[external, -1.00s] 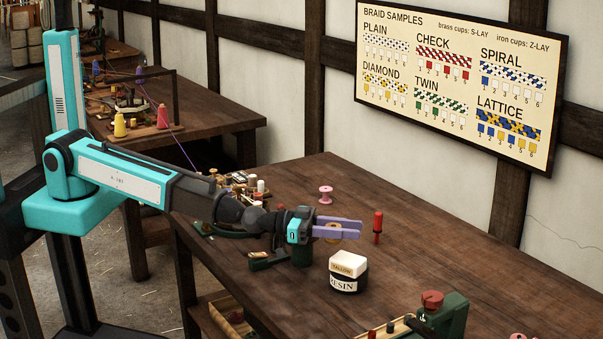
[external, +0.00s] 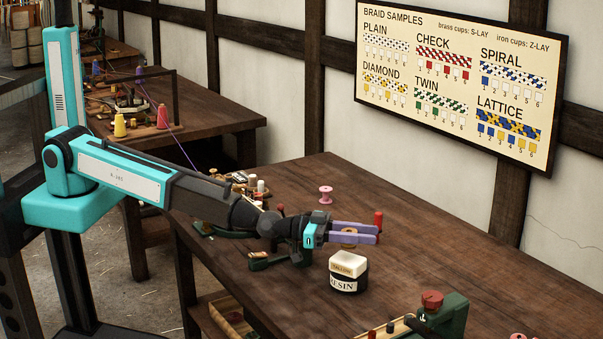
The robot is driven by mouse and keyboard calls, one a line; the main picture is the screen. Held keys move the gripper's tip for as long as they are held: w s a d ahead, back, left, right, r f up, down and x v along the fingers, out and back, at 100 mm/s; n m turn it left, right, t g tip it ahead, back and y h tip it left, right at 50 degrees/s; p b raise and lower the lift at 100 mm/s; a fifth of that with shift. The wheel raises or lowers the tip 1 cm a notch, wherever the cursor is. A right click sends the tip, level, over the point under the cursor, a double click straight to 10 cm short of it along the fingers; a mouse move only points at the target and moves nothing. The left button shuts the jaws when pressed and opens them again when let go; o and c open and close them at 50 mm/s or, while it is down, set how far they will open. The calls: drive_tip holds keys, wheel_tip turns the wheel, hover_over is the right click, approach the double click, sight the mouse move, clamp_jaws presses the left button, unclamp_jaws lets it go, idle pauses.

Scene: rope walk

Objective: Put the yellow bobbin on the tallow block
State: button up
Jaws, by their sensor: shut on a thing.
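My gripper (external: 366,233) is shut on the yellow bobbin (external: 349,231). Only a tan-yellow part of the bobbin shows between the purple fingers. The fingers point right and are held above the table. The tallow block (external: 349,264) is a cream block lying on top of a dark tin labelled RESIN (external: 348,282). In the picture the bobbin is just above the tallow block, with a small gap. I cannot tell whether it is straight over the block in depth.
A red-handled tool (external: 379,218) stands behind the fingertips. A pink spool (external: 326,195) stands farther back on the table (external: 440,240). A green device with a red knob (external: 432,300) is at the front right. The table right of the tin is mostly clear.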

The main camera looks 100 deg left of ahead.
sight(363, 259)
drive_tip(key=shift+f+p, duration=0.35)
drive_tip(key=shift+f, duration=1.2)
drive_tip(key=shift+f, duration=0.2)
drive_tip(key=o, duration=1.1)
drive_tip(key=shift+r, duration=0.1)
drive_tip(key=shift+r, duration=0.1)
drive_tip(key=shift+s, duration=0.1)
drive_tip(key=s+b, duration=0.3)
drive_tip(key=s, duration=0.8)
drive_tip(key=shift+s, duration=0.4)
